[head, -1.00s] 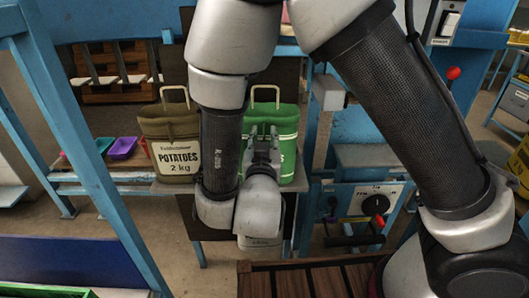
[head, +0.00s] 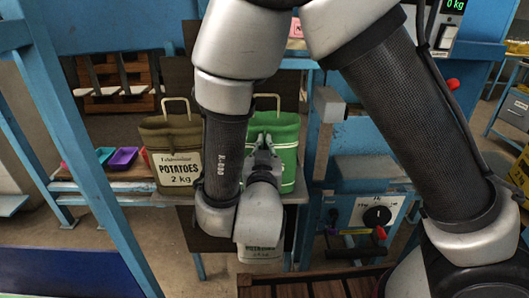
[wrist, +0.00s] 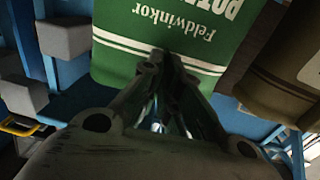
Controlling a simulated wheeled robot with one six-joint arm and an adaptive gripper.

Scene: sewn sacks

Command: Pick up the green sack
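The green sack (head: 288,150) stands upright on a shelf in the head view, with a pale loop handle on top. My wrist partly covers its front. In the wrist view the green sack (wrist: 125,38) appears upside down, with white lettering and stripes. My gripper (head: 264,140) is in front of the green sack. In the wrist view its fingers (wrist: 160,60) come together at the tips over the sack's front, and I see nothing between them. Whether the tips touch the cloth I cannot tell.
A brown potato sack (head: 176,150) stands left of the green one; a gap separates them. Blue posts stand at left. A machine with a black knob (head: 377,215) is at right, above a slatted wooden surface (head: 310,286).

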